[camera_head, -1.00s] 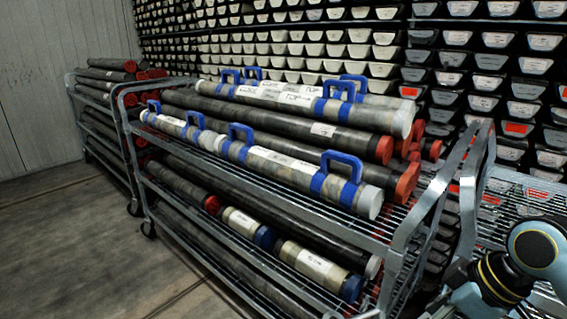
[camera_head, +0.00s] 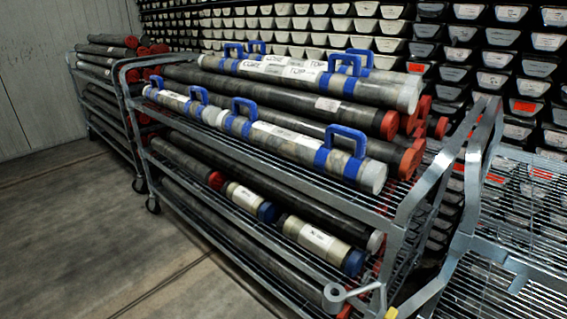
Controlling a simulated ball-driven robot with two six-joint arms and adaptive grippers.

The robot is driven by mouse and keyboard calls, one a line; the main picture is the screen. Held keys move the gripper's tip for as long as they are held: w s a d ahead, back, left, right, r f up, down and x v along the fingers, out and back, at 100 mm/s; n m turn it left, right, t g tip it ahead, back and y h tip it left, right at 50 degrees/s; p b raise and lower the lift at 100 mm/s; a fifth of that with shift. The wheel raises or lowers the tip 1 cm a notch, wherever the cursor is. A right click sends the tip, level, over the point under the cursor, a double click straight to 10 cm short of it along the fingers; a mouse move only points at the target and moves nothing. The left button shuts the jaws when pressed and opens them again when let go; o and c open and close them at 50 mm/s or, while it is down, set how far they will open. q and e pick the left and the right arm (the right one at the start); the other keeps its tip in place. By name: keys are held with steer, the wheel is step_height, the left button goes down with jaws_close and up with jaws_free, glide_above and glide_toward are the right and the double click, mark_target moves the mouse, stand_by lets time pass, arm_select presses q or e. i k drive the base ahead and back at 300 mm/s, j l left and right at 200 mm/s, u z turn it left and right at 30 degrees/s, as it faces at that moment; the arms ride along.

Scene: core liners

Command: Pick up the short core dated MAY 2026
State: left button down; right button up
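Two short cores with pale labels and blue end caps lie on the rack's lower shelf: one short core (camera_head: 241,196) further back and another short core (camera_head: 312,237) nearer the front. Their label print is too small to read, so I cannot tell which is dated MAY 2026. Several cores with blue handles lie on the upper shelf, among them a near one (camera_head: 285,143) and a far one (camera_head: 300,74). Neither of my grippers is in view.
The wheeled metal rack (camera_head: 405,215) also holds long dark cores with red caps (camera_head: 390,124). A second rack (camera_head: 85,95) stands behind left. An empty wire shelf (camera_head: 520,215) is at right. Trays fill the back wall. The floor (camera_head: 75,230) at left is clear.

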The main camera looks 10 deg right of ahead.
mark_target(349, 260)
steer(key=i+j+z, duration=0.1)
steer(key=z, duration=0.35)
steer(key=i+j+z, duration=0.1)
steer(key=z, duration=0.35)
steer(key=i+j+z, duration=0.2)
steer(key=j, duration=0.2)
steer(key=i+j+z, duration=0.15)
steer(key=j, duration=0.25)
steer(key=i+j+z, duration=0.2)
steer(key=j, duration=0.25)
steer(key=j+z, duration=0.2)
steer(key=j, duration=0.2)
steer(key=i+j, duration=0.1)
steer(key=j, duration=0.4)
steer(key=i+j, duration=0.1)
steer(key=j, duration=0.4)
